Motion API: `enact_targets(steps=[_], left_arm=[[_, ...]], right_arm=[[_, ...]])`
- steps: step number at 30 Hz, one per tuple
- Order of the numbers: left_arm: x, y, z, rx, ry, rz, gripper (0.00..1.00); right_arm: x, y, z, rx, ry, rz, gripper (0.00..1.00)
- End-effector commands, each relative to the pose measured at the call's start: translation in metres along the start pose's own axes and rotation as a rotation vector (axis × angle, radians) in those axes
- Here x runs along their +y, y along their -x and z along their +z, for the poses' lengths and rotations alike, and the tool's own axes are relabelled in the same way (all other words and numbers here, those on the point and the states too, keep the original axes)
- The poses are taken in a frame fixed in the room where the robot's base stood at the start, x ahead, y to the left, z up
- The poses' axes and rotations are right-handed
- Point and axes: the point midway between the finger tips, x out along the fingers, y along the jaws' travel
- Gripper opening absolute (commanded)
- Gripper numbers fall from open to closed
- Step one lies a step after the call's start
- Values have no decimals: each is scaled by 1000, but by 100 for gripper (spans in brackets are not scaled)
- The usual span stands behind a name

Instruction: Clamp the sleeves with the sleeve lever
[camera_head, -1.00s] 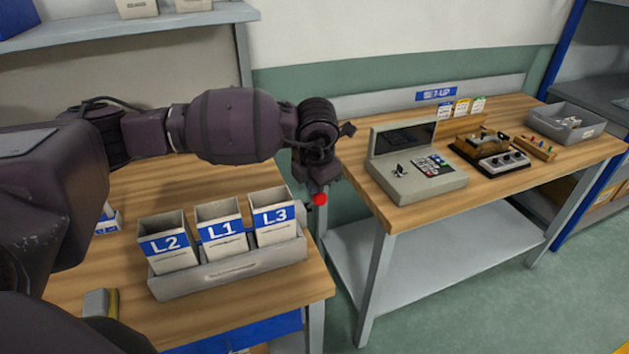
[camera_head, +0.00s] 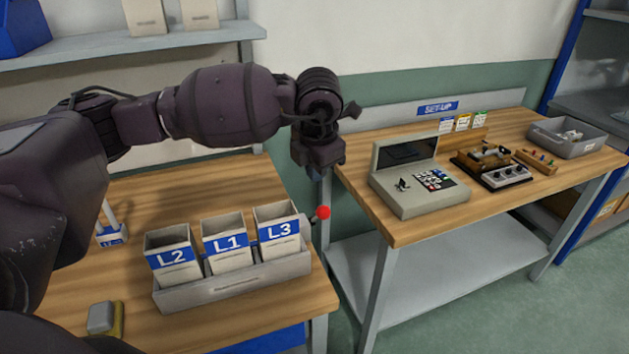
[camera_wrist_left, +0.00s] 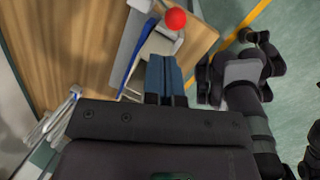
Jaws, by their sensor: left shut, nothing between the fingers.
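Three pale sleeves with blue labels, L2 (camera_head: 173,262), L1 (camera_head: 228,246) and L3 (camera_head: 278,230), stand upright side by side in a grey holder (camera_head: 235,288) on the wooden bench. The sleeve lever's red knob (camera_head: 322,213) sticks out at the holder's right end. My left gripper (camera_head: 325,178) is above the knob in the head view, with its fingers pointing down. In the left wrist view its blue fingers (camera_wrist_left: 165,72) are together and empty. The red knob (camera_wrist_left: 175,18) shows beyond their tips, apart from them in the picture.
A small grey-and-yellow block (camera_head: 103,318) and a white stand with a blue label (camera_head: 110,236) are on the same bench. A second bench at right carries a grey console (camera_head: 420,185), a dark device (camera_head: 492,166) and a grey bin (camera_head: 567,138). A gap separates the benches.

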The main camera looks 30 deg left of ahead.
Motion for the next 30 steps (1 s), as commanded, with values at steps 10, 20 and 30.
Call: enact_targets(steps=[10, 20, 30], left_arm=[[-10, 30, -3, 0, 2, 2, 0], [-10, 32, -3, -1, 3, 2, 0], [-10, 32, -3, -1, 3, 2, 0]], right_arm=[[0, 2, 5, -10, -3, 2, 43], [-1, -2, -3, 6, -3, 0, 43], [-1, -3, -8, 16, -2, -1, 43]])
